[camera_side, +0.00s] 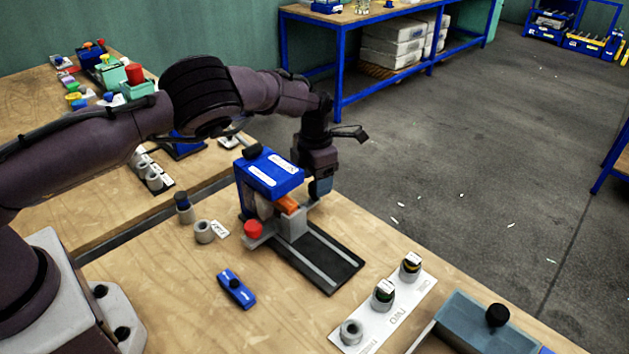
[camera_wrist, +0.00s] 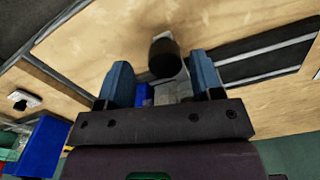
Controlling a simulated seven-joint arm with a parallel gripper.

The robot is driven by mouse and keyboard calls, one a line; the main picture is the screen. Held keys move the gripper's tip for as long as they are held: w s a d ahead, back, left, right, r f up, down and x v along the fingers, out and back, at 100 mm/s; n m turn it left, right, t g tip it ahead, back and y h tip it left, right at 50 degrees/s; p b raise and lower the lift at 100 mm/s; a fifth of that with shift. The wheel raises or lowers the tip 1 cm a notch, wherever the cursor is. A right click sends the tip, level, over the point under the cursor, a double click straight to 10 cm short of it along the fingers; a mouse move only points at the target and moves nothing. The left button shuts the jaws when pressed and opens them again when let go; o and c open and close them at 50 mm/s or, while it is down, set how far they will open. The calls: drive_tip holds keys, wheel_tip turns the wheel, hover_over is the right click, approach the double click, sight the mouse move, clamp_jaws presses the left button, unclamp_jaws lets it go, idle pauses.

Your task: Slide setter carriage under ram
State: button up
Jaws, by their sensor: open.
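The blue press (camera_side: 268,176) stands on the bench with a black knob on top, and an orange part (camera_side: 287,203) shows under its head.
A white strip (camera_side: 385,312) with several grey cups and a blue-grey bin (camera_side: 470,325) stand at the front right. A blue tool (camera_side: 236,289) lies in front of the press. A grey ring (camera_side: 204,232) and small bottle (camera_side: 184,208) stand left. The rails' far part is clear.

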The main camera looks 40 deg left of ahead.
wheel_tip(320, 180, up, 12)
drive_tip(key=shift+f, duration=0.15)
idle(0.3)
